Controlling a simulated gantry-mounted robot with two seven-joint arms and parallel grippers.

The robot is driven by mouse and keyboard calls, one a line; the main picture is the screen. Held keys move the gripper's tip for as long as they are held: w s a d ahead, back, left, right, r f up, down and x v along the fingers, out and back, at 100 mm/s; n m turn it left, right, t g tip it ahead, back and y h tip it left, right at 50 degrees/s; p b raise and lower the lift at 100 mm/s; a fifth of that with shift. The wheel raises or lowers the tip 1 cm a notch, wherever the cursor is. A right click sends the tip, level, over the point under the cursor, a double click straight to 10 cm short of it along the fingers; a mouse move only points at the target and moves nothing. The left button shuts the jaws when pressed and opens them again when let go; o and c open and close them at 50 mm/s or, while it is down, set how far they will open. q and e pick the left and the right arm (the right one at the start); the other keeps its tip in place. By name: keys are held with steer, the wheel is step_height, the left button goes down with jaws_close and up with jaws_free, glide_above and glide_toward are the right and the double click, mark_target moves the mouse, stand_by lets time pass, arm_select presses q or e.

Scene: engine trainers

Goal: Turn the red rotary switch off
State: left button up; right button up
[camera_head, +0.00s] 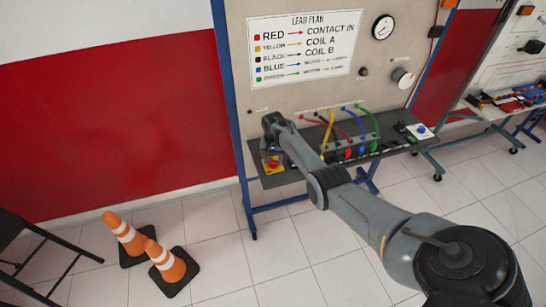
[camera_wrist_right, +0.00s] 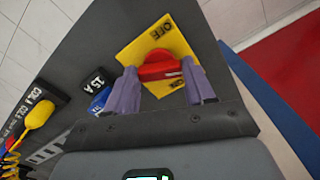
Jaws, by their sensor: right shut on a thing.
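The red rotary switch (camera_wrist_right: 162,68) sits on a yellow plate (camera_wrist_right: 143,51) in the right wrist view. The plate reads OFF at its far end and ON near my fingers. My right gripper (camera_wrist_right: 159,72) has its two purple fingers on either side of the red knob, shut on it. The knob's bar lies across from finger to finger. In the head view the switch (camera_head: 272,164) is at the left end of the dark bench shelf, and my right gripper (camera_head: 269,152) reaches down onto it, partly hiding it. My left gripper is not in view.
Coloured leads (camera_head: 345,128) rise to the lead-plan panel (camera_head: 265,94). Two traffic cones (camera_head: 168,263) stand on the open floor at left.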

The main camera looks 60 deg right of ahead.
steer(key=n, duration=0.2)
steer(key=shift+n, duration=0.3)
steer(key=shift+n+p, duration=0.4)
steer(key=shift+n, duration=0.8)
steer(key=o, duration=1)
steer(key=shift+o, duration=0.2)
steer(key=shift+r, duration=0.1)
